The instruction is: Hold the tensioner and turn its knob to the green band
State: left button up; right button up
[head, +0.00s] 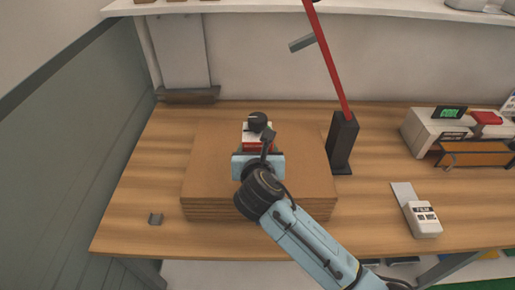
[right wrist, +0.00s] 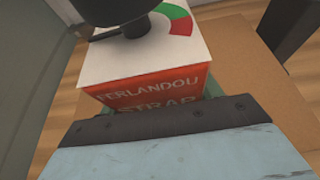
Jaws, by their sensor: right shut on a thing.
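The tensioner (head: 249,130) is a small box with a white top, a red front and a black knob (head: 257,120). It stands above a stack of brown boards at the table's middle. In the right wrist view its red front (right wrist: 150,90) carries white lettering. The knob (right wrist: 120,12) has a dark lever pointing left. A green band (right wrist: 172,10) and a red band (right wrist: 182,27) lie on the top to the knob's right. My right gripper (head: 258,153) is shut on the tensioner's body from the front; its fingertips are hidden. My left gripper is out of view.
The board stack (head: 215,180) lies on the wooden table (head: 140,225). A black post (head: 342,143) with a red arm stands right of it. A white device (head: 423,219) and a machine (head: 430,133) are further right.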

jog(key=shift+f, duration=0.45)
jog(key=shift+f, duration=0.35)
jog(key=shift+f+b, duration=0.5)
jog(key=shift+f, duration=0.15)
jog(key=shift+f, duration=0.35)
jog(key=shift+f, duration=0.1)
